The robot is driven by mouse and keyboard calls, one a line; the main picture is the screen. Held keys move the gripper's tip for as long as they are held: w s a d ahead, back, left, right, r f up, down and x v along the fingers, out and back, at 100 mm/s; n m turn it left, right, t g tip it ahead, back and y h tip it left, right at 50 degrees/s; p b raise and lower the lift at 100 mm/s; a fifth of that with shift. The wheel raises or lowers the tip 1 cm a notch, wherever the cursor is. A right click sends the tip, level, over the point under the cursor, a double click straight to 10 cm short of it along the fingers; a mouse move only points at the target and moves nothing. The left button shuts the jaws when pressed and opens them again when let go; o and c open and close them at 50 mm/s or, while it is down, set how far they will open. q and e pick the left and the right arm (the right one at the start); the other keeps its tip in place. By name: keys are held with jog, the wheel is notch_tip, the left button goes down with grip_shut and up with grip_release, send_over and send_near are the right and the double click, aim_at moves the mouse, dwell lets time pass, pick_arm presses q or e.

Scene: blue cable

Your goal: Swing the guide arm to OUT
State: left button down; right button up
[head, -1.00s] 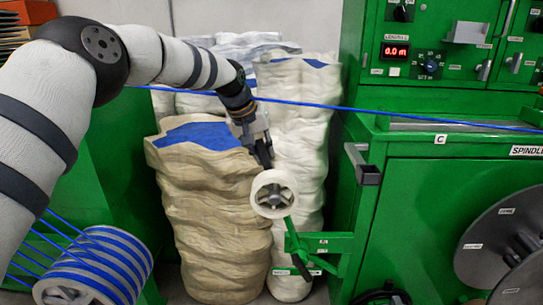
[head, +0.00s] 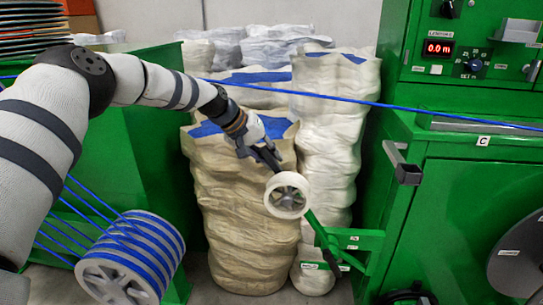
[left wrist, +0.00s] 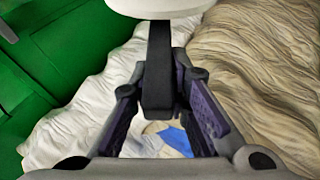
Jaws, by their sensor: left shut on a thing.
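The guide arm (head: 319,232) is a green bar leaning up and left from a green bracket (head: 360,240) on the machine's side. A white spoked wheel (head: 273,198) sits at its upper end, in front of the brown sack. My left gripper (head: 268,157) is at the wheel's upper left. In the left wrist view, my left gripper (left wrist: 160,88) has its fingers on both sides of a dark upright bar (left wrist: 158,60) below the white wheel (left wrist: 160,8). Small labels on the bracket are too small to read. My right gripper is out of view.
A blue cable (head: 330,97) runs taut above the guide arm to the right. A brown sack (head: 240,220) and white sacks (head: 335,130) stand close behind. A blue-wound spool (head: 140,255) is at lower left. The green machine (head: 455,190) fills the right.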

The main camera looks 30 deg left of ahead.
pick_arm(q)
jog(key=shift+s+a+f, duration=0.1)
jog(key=shift+f, duration=0.15)
jog(key=c, duration=1.5)
grip_release()
jog(key=shift+a, duration=0.15)
jog(key=shift+r, duration=0.25)
jog(key=v, duration=1.1)
jog(key=shift+s+a+r, duration=0.1)
jog(key=shift+s+r, duration=0.05)
jog(key=shift+s, duration=0.2)
